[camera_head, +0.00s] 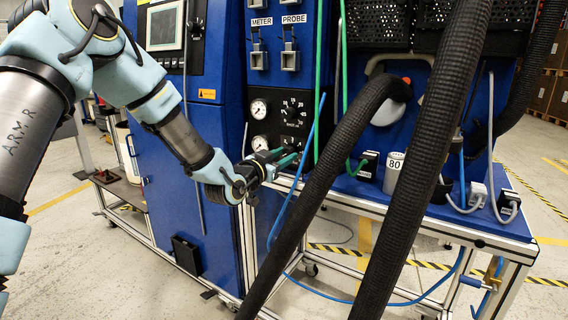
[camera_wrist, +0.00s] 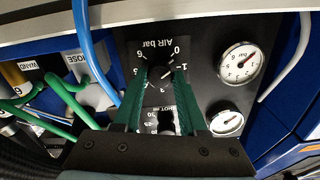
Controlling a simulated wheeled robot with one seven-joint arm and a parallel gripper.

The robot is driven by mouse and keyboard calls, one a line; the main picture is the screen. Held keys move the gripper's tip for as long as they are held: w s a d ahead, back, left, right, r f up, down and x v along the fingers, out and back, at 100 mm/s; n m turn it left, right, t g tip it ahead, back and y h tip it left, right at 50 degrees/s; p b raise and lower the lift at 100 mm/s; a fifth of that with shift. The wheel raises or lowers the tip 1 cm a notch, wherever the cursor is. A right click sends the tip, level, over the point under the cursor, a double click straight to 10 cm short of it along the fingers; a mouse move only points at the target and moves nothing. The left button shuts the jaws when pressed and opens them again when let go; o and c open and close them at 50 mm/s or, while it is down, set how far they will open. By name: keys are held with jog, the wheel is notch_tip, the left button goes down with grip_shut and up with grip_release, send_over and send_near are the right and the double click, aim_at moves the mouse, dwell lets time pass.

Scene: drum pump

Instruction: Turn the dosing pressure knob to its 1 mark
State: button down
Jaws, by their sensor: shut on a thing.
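A black knob (camera_wrist: 160,76) sits on a dial lettered "AIR bar", with marks from 0 to 6, in the wrist view. My gripper (camera_wrist: 162,80) has its two green fingers on either side of this knob and is shut on it. The 0 and 1 marks are at the upper right of the knob, with the 1 close beside the right fingertip. I cannot make out where the knob's pointer stands. In the head view my gripper (camera_head: 288,160) reaches the lower part of the black control panel (camera_head: 294,119), and the knob is hidden. I see no lettering that reads dosing pressure.
A second black knob (camera_wrist: 166,121) on a scale marked 30 lies between my fingers, nearer the palm. Two round gauges, an upper one (camera_wrist: 240,63) and a lower one (camera_wrist: 227,122), are at the right. A blue hose (camera_wrist: 88,45) and thick black hoses (camera_head: 425,150) run close by.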

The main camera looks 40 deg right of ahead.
jog(key=m+b, duration=0.1)
jog(key=b, duration=0.1)
jog(key=m+b, duration=0.3)
jog(key=b, duration=0.1)
jog(key=shift+f+m, duration=0.25)
jog(key=shift+m, duration=0.05)
jog(key=shift+r+m+b, duration=0.15)
jog(key=shift+m+b, duration=0.75)
jog(key=shift+b, duration=0.2)
jog(key=shift+c, duration=2.3)
grip_release()
jog(key=shift+r, duration=0.1)
jog(key=v, duration=1)
jog(key=shift+a, duration=0.4)
